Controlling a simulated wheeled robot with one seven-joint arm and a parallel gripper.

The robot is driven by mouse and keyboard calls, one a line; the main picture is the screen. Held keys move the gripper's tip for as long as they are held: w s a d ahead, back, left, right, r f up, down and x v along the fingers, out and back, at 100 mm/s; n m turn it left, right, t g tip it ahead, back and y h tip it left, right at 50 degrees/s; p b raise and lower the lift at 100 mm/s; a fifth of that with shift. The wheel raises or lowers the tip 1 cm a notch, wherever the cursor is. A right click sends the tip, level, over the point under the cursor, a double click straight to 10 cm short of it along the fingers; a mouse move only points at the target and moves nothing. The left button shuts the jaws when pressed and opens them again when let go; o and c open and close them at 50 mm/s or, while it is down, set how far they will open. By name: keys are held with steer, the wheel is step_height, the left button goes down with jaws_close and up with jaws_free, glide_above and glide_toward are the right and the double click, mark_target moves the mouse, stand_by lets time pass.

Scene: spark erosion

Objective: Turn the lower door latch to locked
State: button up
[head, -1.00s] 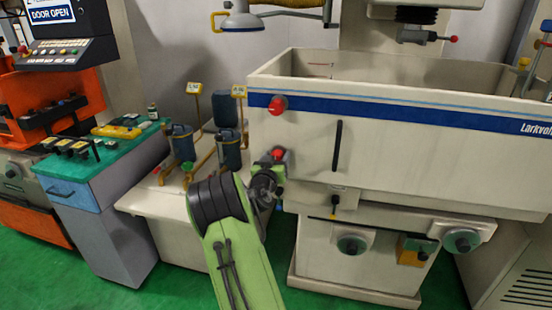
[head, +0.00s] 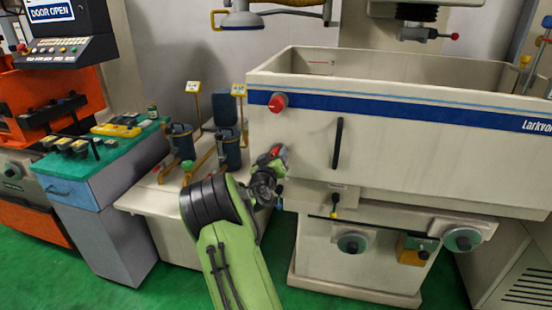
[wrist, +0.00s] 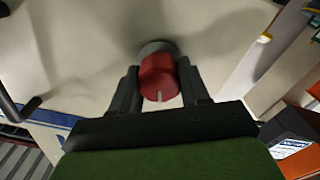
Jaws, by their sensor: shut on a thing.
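The lower door latch is a round red knob (wrist: 157,77) on a grey base, with a white line mark that points toward the bottom of the wrist view. My gripper (wrist: 158,88) is shut on it, one dark finger on each side. In the head view my gripper (head: 273,160) is at the tank door's lower left edge and covers most of the lower latch. The upper door latch (head: 278,102), also a red knob, sits above it on the blue stripe, apart from my gripper. The tank door (head: 400,150) looks closed.
A black vertical door handle (head: 338,143) stands right of the latches. A screen (head: 50,12) at top left reads DOOR OPEN. Pump units (head: 230,150) stand left of the tank. Handwheels (head: 352,243) are below the door.

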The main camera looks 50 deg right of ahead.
steer(key=n, duration=0.3)
steer(key=shift+n, duration=0.4)
steer(key=n+p, duration=0.1)
steer(key=n, duration=0.2)
steer(key=shift+n, duration=0.3)
steer(key=n+p, duration=0.1)
steer(key=n, duration=0.3)
steer(key=shift+w+a+p, duration=0.1)
steer(key=shift+p, duration=0.3)
steer(key=shift+f+n+p, duration=0.1)
steer(key=shift+n+p, duration=0.5)
steer(key=shift+n, duration=0.7)
steer(key=o, duration=1)
steer(key=shift+o, duration=0.2)
steer(key=shift+a, duration=0.1)
